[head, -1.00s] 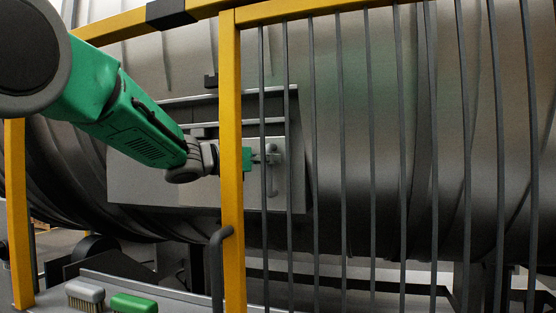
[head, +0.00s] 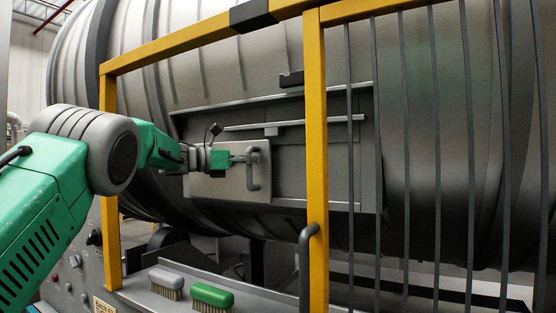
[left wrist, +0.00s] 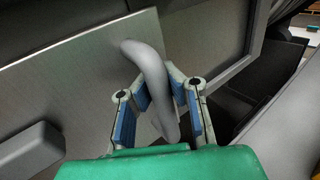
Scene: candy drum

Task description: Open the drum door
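The drum door is a flat grey panel (head: 230,182) on the side of the large metal drum (head: 270,65). Its curved grey handle (head: 253,170) stands near the panel's right edge. The panel sits in the left part of a rectangular frame, with a darker grey recess (head: 320,170) to its right. My left gripper (head: 246,158) reaches the handle from the left. My right gripper is not in view.
A yellow guard post (head: 316,170) and rail stand in front of the drum, with vertical dark bars (head: 407,160) to the right. A grey brush (head: 166,280) and a green brush (head: 211,296) sit on the ledge below.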

